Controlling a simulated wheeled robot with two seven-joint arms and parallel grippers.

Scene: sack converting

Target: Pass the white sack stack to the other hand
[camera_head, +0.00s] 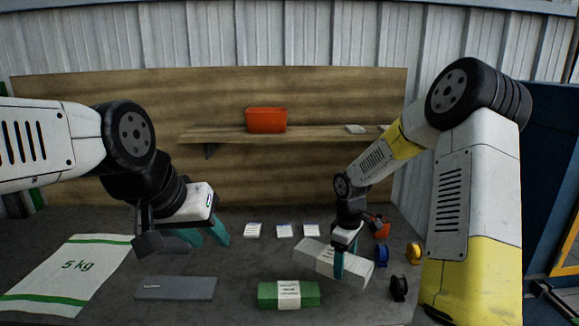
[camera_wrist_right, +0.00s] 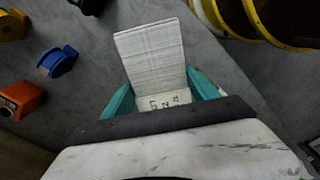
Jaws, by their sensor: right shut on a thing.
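The white sack stack (camera_head: 314,257) is a pale, layered block with a printed band, right of centre in the head view. My right gripper (camera_head: 340,266) is shut on it from above, with teal fingers on its two sides. In the right wrist view the stack (camera_wrist_right: 151,55) sticks out from between the teal fingers of my right gripper (camera_wrist_right: 162,98). I cannot tell whether it touches the table. My left gripper (camera_head: 206,237) is open and empty, to the left of the stack and apart from it, its teal fingers pointing down.
A green bundle (camera_head: 270,295) lies in front, with a grey block (camera_head: 176,288) left of it. A large 5 kg sack (camera_head: 68,270) lies flat at left. Tape rolls, including a blue one (camera_head: 381,255), stand at right. Labelled cards (camera_head: 284,231) lie behind. A shelf holds a red bin (camera_head: 266,120).

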